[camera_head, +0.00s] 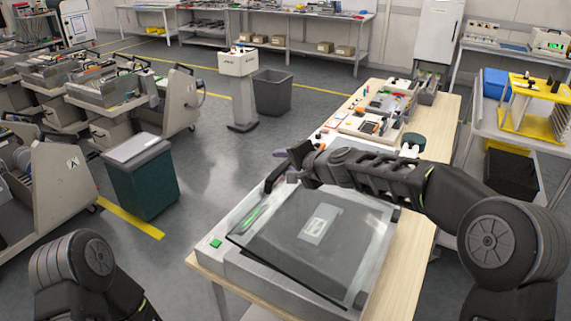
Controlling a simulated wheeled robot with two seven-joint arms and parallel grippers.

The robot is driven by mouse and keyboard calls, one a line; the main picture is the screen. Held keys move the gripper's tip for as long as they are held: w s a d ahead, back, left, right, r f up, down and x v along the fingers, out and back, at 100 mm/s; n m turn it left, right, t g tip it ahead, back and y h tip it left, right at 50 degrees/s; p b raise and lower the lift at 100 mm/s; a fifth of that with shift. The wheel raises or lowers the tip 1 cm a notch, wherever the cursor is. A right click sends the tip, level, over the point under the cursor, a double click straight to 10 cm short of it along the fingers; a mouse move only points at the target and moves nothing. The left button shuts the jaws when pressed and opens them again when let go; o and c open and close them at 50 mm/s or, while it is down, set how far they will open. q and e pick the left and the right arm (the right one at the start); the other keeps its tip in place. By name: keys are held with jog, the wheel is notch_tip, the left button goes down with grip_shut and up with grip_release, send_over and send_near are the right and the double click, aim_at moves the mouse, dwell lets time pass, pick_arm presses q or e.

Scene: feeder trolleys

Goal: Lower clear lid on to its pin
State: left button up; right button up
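The clear lid (345,245) is a see-through, dark-edged panel over a grey bench unit (262,272) on the wooden table. A pale label (318,226) shows in its middle, and its dark front edge runs slantwise across the unit. The lid looks low over the unit; I cannot tell whether it touches. I cannot make out the pin. My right arm reaches across the lid's far side from the right. My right gripper (281,172) is near the unit's far left corner; its finger gap and any contact with the lid are unclear. My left gripper is out of view.
A green button (215,243) and a green strip (250,217) are on the unit's left side. Small parts and trays (375,115) crowd the table's far end. A dark green bin (142,178) stands on the floor at left. Open floor lies between bin and table.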

jog(key=shift+s+d+f, duration=0.1)
jog(key=b+v, duration=0.1)
jog(key=v, duration=0.6)
jog(key=shift+s+r+b, duration=0.25)
jog(key=shift+b, duration=0.05)
jog(key=shift+d, duration=0.1)
